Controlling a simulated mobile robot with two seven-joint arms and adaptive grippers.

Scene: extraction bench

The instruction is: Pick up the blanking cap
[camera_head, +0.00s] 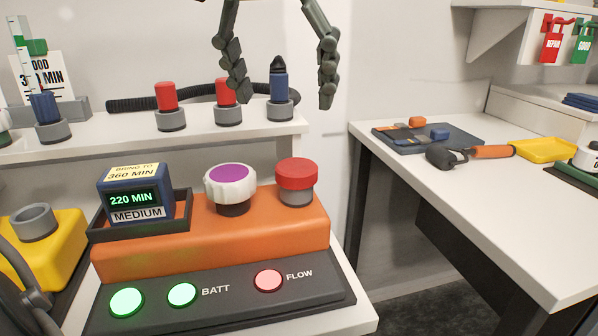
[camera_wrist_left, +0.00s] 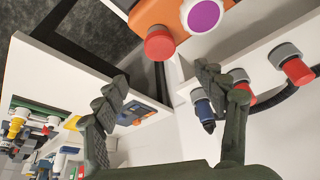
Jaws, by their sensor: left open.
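No part is labelled as the blanking cap, and I cannot tell for sure which it is. A wide red cap (camera_head: 296,174) sits on the right end of the orange unit (camera_head: 150,252); it also shows in the left wrist view (camera_wrist_left: 160,44). Red plugs (camera_head: 166,96) and (camera_head: 227,92) stand in grey holders on the back shelf. A dark-tipped blue plug (camera_head: 279,86) stands in the holder to their right. My left gripper (camera_head: 282,102) is open and empty, fingers pointing down, in front of the shelf's right end, appearing either side of the blue plug. My right gripper is not in view.
A purple-and-white knob (camera_head: 231,184) and a display box (camera_head: 136,196) reading 220 MIN are on the orange unit. A black hose (camera_head: 135,103) lies behind the shelf plugs.

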